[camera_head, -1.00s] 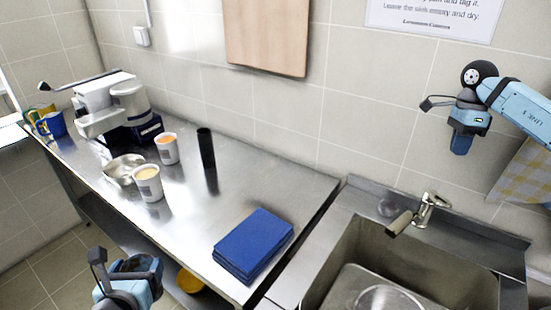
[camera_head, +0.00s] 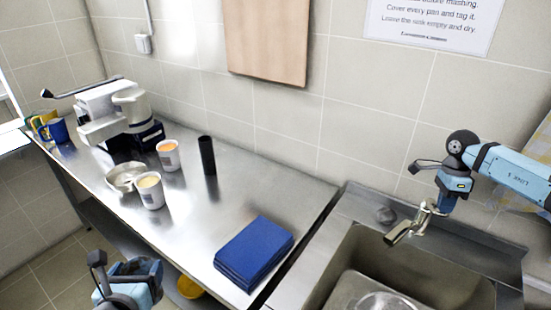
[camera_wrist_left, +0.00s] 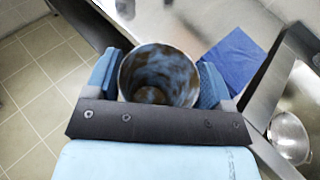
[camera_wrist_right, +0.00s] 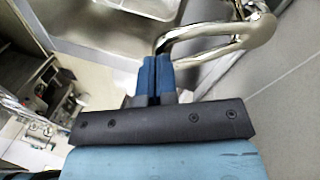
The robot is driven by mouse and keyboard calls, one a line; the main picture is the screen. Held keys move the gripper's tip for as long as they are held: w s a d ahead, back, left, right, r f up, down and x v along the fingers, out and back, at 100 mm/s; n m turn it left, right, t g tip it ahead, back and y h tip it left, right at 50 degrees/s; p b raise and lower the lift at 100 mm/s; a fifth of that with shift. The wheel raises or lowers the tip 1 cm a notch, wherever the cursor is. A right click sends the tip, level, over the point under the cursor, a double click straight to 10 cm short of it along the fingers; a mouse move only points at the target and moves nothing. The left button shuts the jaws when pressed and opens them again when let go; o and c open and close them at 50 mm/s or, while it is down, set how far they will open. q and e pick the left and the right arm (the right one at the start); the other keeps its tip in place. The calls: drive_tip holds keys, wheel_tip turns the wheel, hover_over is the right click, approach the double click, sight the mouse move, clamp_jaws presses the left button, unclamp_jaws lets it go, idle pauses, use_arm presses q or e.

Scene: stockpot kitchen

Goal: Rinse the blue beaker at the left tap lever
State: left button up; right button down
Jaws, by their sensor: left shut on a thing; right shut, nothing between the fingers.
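My left gripper (camera_head: 130,285) is at the bottom left of the head view, in front of the steel table. In the left wrist view its fingers are shut on the beaker (camera_wrist_left: 158,78), whose open mouth shows a bluish inside with brown stains. The chrome tap (camera_head: 418,222) stands behind the sink (camera_head: 360,245), its spout over the basin. My right gripper (camera_head: 440,205) is shut and empty at the tap's top. In the right wrist view its fingertips (camera_wrist_right: 157,65) are close beside the curved chrome tap (camera_wrist_right: 215,38); I cannot tell if they touch. The lever is largely hidden.
The steel table (camera_head: 225,190) holds a folded blue cloth (camera_head: 253,252), a black cylinder (camera_head: 207,155), two white cups (camera_head: 150,190), a metal bowl (camera_head: 124,176) and a white machine (camera_head: 110,110). A yellow bowl (camera_head: 190,287) sits below the table.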

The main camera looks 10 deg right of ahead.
drive_tip(key=shift+f, duration=0.1)
use_arm(q)
drive_tip(key=shift+f+b, duration=0.8)
use_arm(e)
drive_tip(key=shift+s+a+f+t, duration=0.1)
drive_tip(key=shift+s+f+t, duration=0.1)
drive_tip(key=shift+f, duration=0.2)
drive_tip(key=shift+s+f+t, duration=0.1)
drive_tip(key=shift+f+t, duration=0.1)
drive_tip(key=shift+f, duration=0.15)
use_arm(q)
drive_tip(key=shift+r, duration=0.1)
use_arm(e)
drive_tip(key=shift+r, duration=0.1)
use_arm(q)
drive_tip(key=shift+r, duration=0.1)
use_arm(e)
drive_tip(key=shift+r, duration=0.1)
